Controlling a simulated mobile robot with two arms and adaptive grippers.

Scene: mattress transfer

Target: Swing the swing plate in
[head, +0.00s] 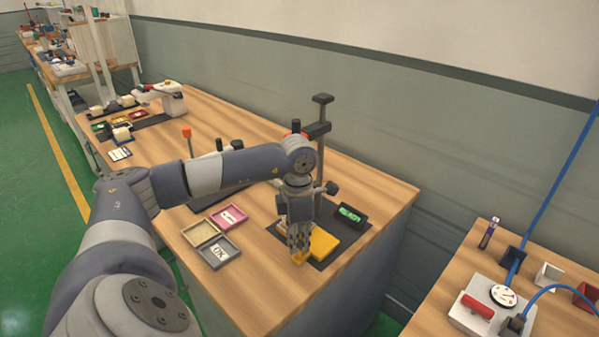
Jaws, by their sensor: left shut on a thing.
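My left gripper (299,250) points down over the dark mat (353,240) of a station near the right end of the wooden table. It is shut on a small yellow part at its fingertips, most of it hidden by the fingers. A flat yellow plate (325,243) lies just right of the fingers on the mat; it appears to be the swing plate. I cannot tell whether the gripped yellow part belongs to it. A dark stand (322,110) with a column rises behind my wrist, which hides its lower part. My right gripper is not in view.
Yellow (200,232), pink (229,216) and grey "OK" (219,252) trays lie to the left. Another bench (445,290) with devices and blue cables stands at right. The table's front right is bare.

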